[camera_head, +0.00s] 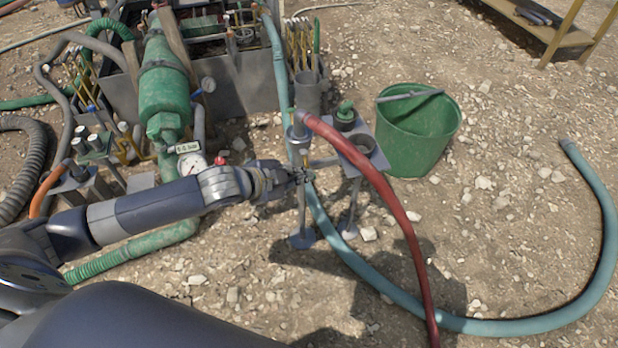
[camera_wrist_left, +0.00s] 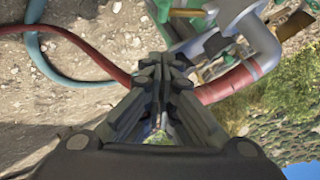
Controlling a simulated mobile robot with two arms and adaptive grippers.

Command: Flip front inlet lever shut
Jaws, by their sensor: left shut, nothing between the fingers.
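My left gripper (camera_head: 303,175) reaches in from the left, its tip at the grey inlet pipe fitting (camera_head: 298,132) where the red hose (camera_head: 372,172) joins. A short grey bar (camera_head: 325,162) sticks out just right of the fingertips; it may be the front inlet lever, but I cannot tell its position for sure. In the left wrist view the gripper (camera_wrist_left: 161,62) is shut and empty, with the grey fitting (camera_wrist_left: 256,36) and red hose (camera_wrist_left: 228,84) beyond it. Whether the fingers touch the lever is hidden. My right gripper is not in view.
A green bucket (camera_head: 418,140) stands right of the fitting's stand. A teal hose (camera_head: 520,326) curves over the stony ground. A green cylinder (camera_head: 164,90) and a pressure gauge (camera_head: 192,166) stand behind my left arm. Open ground lies at the right.

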